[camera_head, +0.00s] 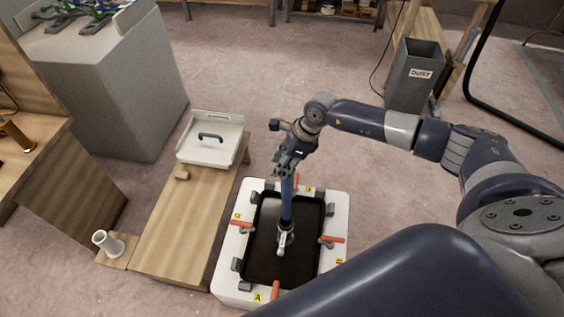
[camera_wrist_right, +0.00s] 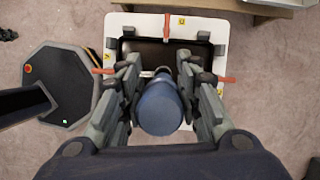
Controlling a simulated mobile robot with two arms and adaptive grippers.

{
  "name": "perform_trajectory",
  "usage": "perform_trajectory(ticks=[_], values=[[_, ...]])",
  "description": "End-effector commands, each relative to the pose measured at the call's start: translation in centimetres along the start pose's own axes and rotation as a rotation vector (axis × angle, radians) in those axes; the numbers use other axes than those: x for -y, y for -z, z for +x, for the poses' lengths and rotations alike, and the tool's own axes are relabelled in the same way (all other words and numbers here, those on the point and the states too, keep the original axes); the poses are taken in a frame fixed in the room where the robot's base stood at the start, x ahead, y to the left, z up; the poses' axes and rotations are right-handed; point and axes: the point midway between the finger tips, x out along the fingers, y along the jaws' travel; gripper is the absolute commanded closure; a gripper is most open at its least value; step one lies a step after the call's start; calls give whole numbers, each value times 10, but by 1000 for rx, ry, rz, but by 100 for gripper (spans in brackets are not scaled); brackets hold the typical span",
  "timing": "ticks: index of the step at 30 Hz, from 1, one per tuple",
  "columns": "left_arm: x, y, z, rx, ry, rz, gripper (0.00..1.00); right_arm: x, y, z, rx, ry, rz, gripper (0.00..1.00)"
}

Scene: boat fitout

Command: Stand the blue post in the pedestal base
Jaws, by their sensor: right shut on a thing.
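The blue post (camera_head: 286,200) is upright in my right gripper (camera_head: 286,170), which is shut on its upper part. In the wrist view the post's round blue top (camera_wrist_right: 160,110) shows between the fingers (camera_wrist_right: 158,84). The post's lower end meets a grey collar with a pale lever, which looks like the pedestal base (camera_head: 286,230), over the dark panel of the white frame. Whether the post is inside the collar or just above it, I cannot tell. My left gripper is not in view.
The white frame (camera_head: 228,262) has orange-handled clamps and grey blocks around its dark panel (camera_head: 262,262). Left of it is a wooden bench (camera_head: 180,225) with a white handled tray (camera_head: 190,150). A white tube (camera_head: 106,242) stands on wood farther left. A dust bin (camera_head: 412,85) stands behind.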

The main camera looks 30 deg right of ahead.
Motion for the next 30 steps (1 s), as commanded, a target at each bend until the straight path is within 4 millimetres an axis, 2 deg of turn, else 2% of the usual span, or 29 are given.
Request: perform_trajectory(ticks=[30], values=[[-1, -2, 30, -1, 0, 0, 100, 0, 15, 38, 2, 1, 0, 100]])
